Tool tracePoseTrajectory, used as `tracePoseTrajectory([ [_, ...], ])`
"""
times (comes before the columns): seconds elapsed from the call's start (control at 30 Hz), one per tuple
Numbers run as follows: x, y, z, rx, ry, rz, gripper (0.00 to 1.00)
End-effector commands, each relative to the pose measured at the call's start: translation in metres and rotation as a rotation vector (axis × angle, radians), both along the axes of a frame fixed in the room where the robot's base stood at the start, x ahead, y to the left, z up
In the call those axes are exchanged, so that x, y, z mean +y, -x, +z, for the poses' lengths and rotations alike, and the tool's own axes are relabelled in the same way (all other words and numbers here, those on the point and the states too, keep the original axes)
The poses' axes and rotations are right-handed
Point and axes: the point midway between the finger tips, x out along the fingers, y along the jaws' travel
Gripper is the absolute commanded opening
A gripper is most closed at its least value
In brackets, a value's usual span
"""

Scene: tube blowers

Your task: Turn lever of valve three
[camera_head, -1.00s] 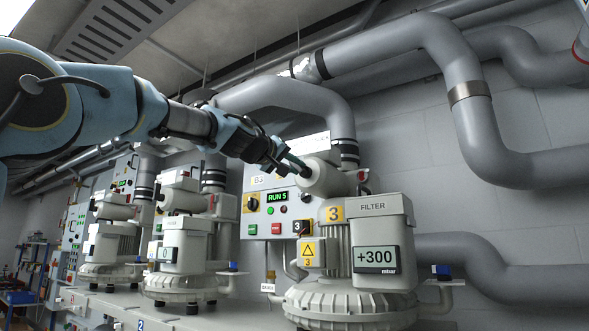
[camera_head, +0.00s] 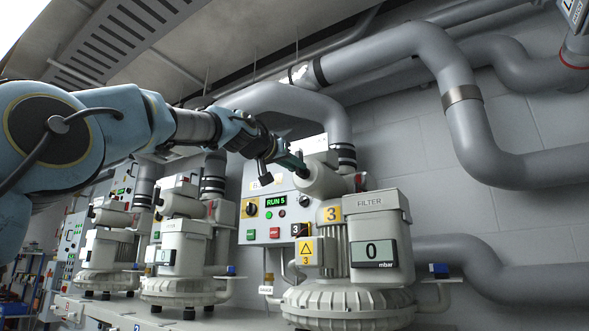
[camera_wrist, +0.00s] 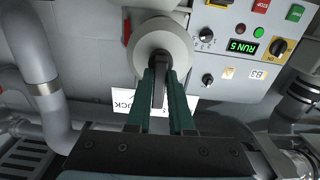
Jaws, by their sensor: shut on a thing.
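Blower unit three (camera_head: 345,240) stands at the right of the head view, marked with a yellow "3". Its grey round valve body (camera_head: 322,180) sits at the top, and it also shows in the wrist view (camera_wrist: 165,42). My gripper (camera_head: 298,165) reaches this valve from the upper left. In the wrist view, the green fingers of my gripper (camera_wrist: 163,85) are closed around the dark lever (camera_wrist: 158,90) in front of the round valve face. In the head view the lever is hidden by the fingers. The filter display (camera_head: 374,253) reads 0 mbar.
A control panel (camera_head: 285,215) reading "RUN 5" is on the wall behind, with knobs and buttons. Similar blower units (camera_head: 180,265) stand to the left. A thick grey pipe (camera_head: 480,140) runs along the wall at the right.

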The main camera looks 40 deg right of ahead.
Motion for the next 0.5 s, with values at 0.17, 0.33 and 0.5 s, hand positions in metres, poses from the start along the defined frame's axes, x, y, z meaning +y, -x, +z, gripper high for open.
tracePoseTrajectory([
  [0.17, 0.0000, 0.0000, -0.0004, -0.028, -0.007, 0.000, 0.00],
  [0.33, 0.0000, 0.0001, -0.0001, -0.035, -0.010, 0.000, 0.00],
  [0.5, 0.0000, 0.0001, -0.0001, -0.035, -0.010, 0.000, 0.00],
])
